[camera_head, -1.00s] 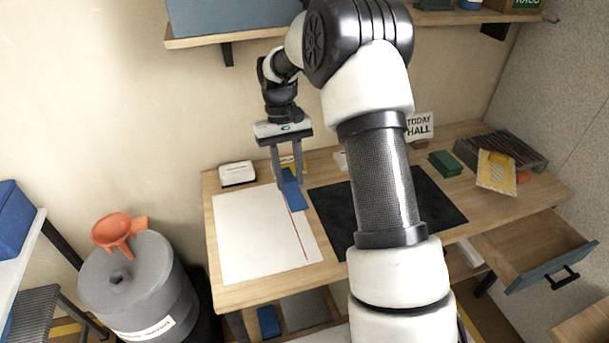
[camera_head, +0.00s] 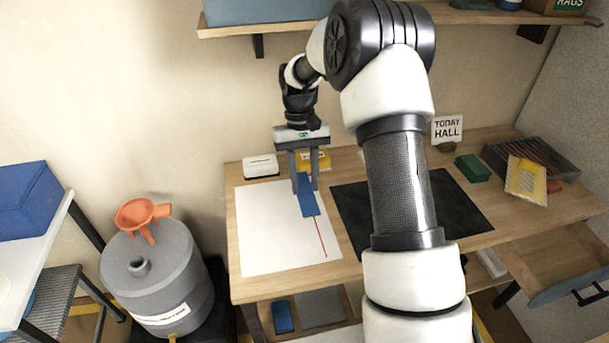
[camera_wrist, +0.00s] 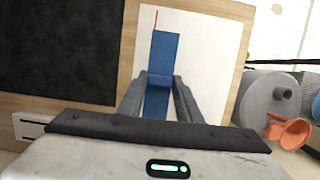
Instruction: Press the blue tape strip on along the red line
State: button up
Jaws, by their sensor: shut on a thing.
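The blue tape strip (camera_head: 307,197) is between the fingers of my gripper (camera_head: 306,188), which is shut on it. In the wrist view the strip (camera_wrist: 163,62) runs out beyond the fingertips of my gripper (camera_wrist: 160,80), with a bend near the tips. The red line (camera_head: 321,238) on the white sheet (camera_head: 268,228) shows from the strip's near end toward the front of the sheet. In the wrist view a short piece of the red line (camera_wrist: 155,20) extends past the strip's end, roughly in line with it. The strip covers the rest of the line. Whether it touches the sheet is unclear.
A black mat (camera_head: 455,205) lies right of the sheet. A white box (camera_head: 261,166) and a yellow box (camera_head: 318,161) stand at the table's back. A drawer (camera_head: 560,262) is open at right. A grey drum (camera_head: 165,285) with an orange funnel (camera_head: 142,213) stands left.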

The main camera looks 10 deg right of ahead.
aim_at(304, 195)
jog(key=shift+f+b, duration=1.1)
jog(key=shift+f, duration=1.7)
jog(key=shift+f+b, duration=0.55)
jog(key=shift+f, duration=1)
jog(key=o, duration=1.2)
jog(key=shift+c, duration=0.2)
